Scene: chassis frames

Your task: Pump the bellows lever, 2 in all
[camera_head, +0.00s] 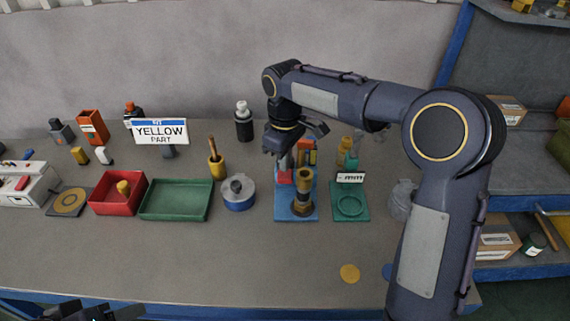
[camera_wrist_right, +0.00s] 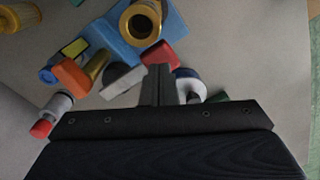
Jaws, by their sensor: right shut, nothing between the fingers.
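A blue base plate (camera_head: 297,213) carrying a dark and brass cylinder (camera_head: 303,190) stands mid-table; I take it for the bellows unit. A red part (camera_head: 285,177) rises behind the cylinder and may be the lever. The brass cylinder also shows in the right wrist view (camera_wrist_right: 141,22), with the red part (camera_wrist_right: 160,56) near my fingers. My right gripper (camera_head: 283,152) is above the back of this unit, pointing down, shut and empty. In the right wrist view its fingers (camera_wrist_right: 158,85) are together; contact with the red part cannot be told. Dark parts of my left gripper (camera_head: 92,312) show at the bottom left edge.
Left of the unit stand a blue-grey round pot (camera_head: 238,197), a green tray (camera_head: 176,212) and a red bin (camera_head: 117,206). A green plate with a ring (camera_head: 350,212) is close on its right. A "YELLOW PART" sign (camera_head: 160,132) stands behind. The front table is mostly clear.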

